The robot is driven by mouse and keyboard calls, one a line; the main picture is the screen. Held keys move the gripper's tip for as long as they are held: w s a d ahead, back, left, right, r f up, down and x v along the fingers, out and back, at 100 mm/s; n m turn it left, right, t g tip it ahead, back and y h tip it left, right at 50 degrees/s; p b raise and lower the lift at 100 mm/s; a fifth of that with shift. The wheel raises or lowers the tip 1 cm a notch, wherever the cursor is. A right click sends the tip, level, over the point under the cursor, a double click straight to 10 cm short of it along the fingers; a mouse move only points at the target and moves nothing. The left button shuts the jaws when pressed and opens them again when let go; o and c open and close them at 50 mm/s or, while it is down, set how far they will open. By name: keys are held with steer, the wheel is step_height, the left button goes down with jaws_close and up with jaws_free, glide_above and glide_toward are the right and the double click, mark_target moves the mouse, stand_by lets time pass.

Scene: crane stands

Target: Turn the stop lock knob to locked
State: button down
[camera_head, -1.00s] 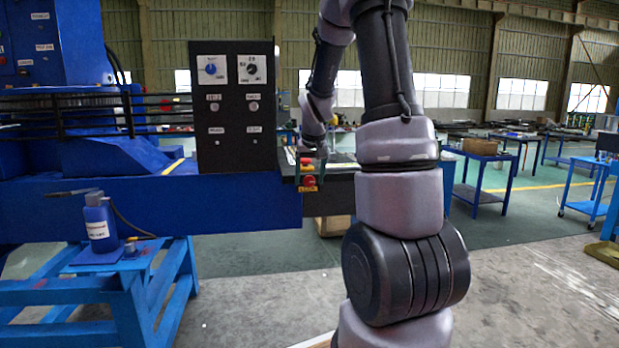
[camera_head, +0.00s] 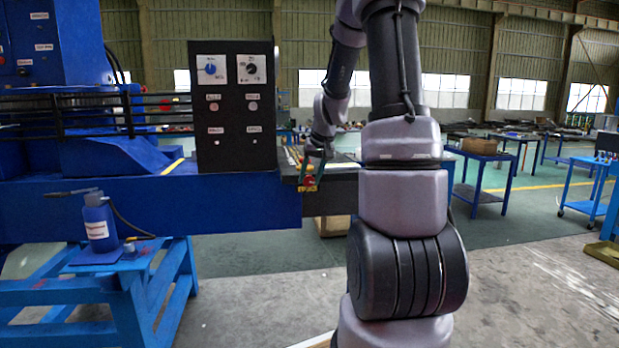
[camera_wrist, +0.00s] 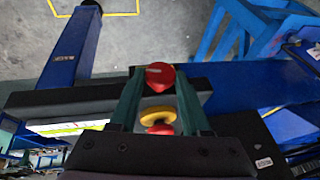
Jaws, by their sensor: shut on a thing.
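The stop lock knob (camera_wrist: 160,76) is red with a pale mark on its face, seen between my fingertips in the wrist view. My gripper (camera_wrist: 158,80) has two teal fingers, one on each side of it, shut on it. A second red button on a yellow collar (camera_wrist: 158,114) shows between the fingers, nearer the palm. In the head view my gripper (camera_head: 311,172) is tilted at the end of the blue beam. A red part (camera_head: 309,181) shows there, and the fingers hide much of the rest. I cannot read the knob's lock marking.
A black control panel (camera_head: 235,110) with a blue knob, a black knob and several buttons stands left of my gripper. The blue machine beam (camera_head: 150,205) runs below it. A blue bench (camera_head: 120,280) with a bottle is at lower left.

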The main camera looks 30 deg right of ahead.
steer(key=y, duration=0.2)
steer(key=d+m+t+y, duration=0.1)
steer(key=shift+s+f+y, duration=0.1)
steer(key=shift+f+y, duration=0.05)
steer(key=shift+y, duration=0.25)
steer(key=y, duration=0.1)
steer(key=t+y, duration=0.1)
steer(key=y, duration=0.1)
steer(key=shift+d+f+m+t, duration=0.1)
steer(key=shift+f+m+t, duration=0.1)
steer(key=shift+m+t, duration=0.15)
steer(key=shift+s+d+f+m+t+y, duration=0.15)
steer(key=shift+m+t+y, duration=0.35)
steer(key=shift+y, duration=0.55)
steer(key=shift+w+a+f+m+t+y, duration=0.1)
steer(key=shift+f+m+t+y, duration=0.15)
steer(key=shift+t+y, duration=0.6)
steer(key=shift+s+d+f+m+t+y, duration=0.15)
steer(key=shift+m+t+y, duration=0.25)
steer(key=shift+y, duration=0.8)
steer(key=shift+a+y, duration=0.1)
steer(key=shift+y, duration=0.2)
steer(key=shift+c, duration=1.8)
jaws_free()
steer(key=v, duration=1)
steer(key=shift+s+d, duration=0.25)
